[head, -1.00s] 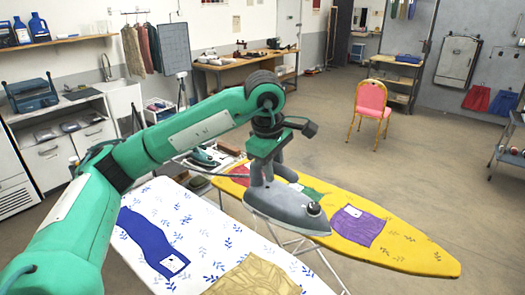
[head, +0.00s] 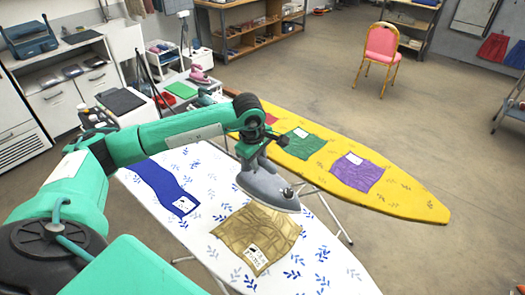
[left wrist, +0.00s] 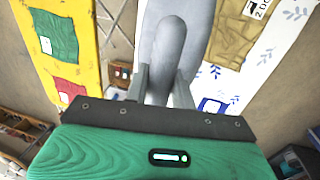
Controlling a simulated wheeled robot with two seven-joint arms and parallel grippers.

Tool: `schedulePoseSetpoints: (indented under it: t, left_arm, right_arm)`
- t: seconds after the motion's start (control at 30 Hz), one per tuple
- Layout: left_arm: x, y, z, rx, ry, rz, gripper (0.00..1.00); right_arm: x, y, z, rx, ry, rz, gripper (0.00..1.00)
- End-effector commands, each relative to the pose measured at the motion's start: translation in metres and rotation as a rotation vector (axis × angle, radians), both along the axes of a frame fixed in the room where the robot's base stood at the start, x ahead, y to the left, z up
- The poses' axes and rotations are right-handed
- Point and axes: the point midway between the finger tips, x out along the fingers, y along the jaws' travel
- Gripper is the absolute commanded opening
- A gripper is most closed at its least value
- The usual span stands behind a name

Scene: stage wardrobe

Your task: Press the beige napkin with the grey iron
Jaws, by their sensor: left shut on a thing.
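The beige napkin (head: 248,236) lies on the white board with blue leaf prints (head: 320,255) and has a white label at its near corner. It also shows in the left wrist view (left wrist: 232,38). My left gripper (head: 250,163) is shut on the handle of the grey iron (head: 264,188). The iron is roughly level, its pointed end to the right, and overlaps the napkin's far edge in the head view. I cannot tell its height over the board. The wrist view shows the handle (left wrist: 170,45) between the fingers (left wrist: 162,88). My right gripper is out of view.
A blue napkin (head: 160,187) lies left on the same board. Behind it stands a yellow board (head: 415,203) with red, green (head: 307,144) and purple (head: 357,172) napkins. A pink iron (head: 198,76) stands further back. A pink chair (head: 381,45) stands on open floor.

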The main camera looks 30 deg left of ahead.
Motion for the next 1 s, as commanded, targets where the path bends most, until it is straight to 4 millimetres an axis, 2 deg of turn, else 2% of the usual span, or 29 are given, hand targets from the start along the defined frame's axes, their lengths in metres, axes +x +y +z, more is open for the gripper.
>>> schedulePoseSetpoints:
  t: [0.27, 0.7, 1.0]
  left_arm:
    - [0.0, 0.0, -0.016, -0.001, -0.002, 0.0, 0.0]
    - [0.0, 0.0, -0.06, -0.001, -0.002, -0.001, 0.0]
    - [0.001, 0.0, -0.063, -0.001, -0.003, -0.001, 0.0]
  right_arm:
    - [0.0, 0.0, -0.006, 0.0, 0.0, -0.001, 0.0]
    - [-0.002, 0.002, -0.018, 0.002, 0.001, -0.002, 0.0]
    - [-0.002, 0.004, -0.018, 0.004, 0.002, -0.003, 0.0]
